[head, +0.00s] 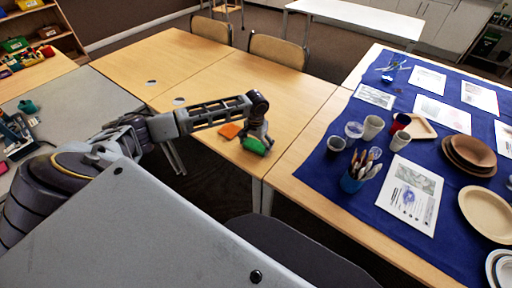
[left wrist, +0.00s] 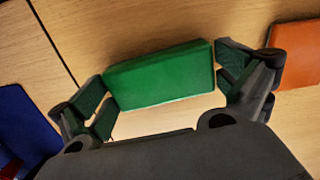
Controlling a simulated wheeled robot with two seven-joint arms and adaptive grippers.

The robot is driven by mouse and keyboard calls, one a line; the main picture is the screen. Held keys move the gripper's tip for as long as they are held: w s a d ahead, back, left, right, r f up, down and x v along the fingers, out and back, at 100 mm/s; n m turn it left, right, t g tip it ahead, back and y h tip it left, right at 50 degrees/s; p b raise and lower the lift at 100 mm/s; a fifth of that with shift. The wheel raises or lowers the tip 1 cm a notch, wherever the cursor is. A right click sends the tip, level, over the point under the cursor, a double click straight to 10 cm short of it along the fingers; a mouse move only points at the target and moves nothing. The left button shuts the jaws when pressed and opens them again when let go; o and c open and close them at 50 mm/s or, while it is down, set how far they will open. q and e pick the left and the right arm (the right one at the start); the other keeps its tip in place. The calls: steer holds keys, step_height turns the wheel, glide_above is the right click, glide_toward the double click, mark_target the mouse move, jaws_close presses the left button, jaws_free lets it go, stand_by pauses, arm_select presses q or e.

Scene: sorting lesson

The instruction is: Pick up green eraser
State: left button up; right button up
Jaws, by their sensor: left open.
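The green eraser (head: 254,146) lies on the wooden table near its front edge, under my left gripper (head: 262,141). In the left wrist view the eraser (left wrist: 160,76) is a green block lying between the two open fingers of my left gripper (left wrist: 165,88). One finger is close to each short end; I cannot tell whether either touches it. An orange block (head: 230,130) lies just left of the gripper in the head view, and it shows at the right edge of the left wrist view (left wrist: 295,52). My right gripper is not in view.
The table to the right has a blue cloth (head: 323,177) with cups, a pencil holder (head: 352,181), papers and plates (head: 487,213). Chairs (head: 278,51) stand behind the wooden table (head: 200,75). Most of that table's top is clear.

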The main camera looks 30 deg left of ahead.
arm_select(q)
steer(key=c, duration=0.6)
steer(key=shift+c, duration=0.2)
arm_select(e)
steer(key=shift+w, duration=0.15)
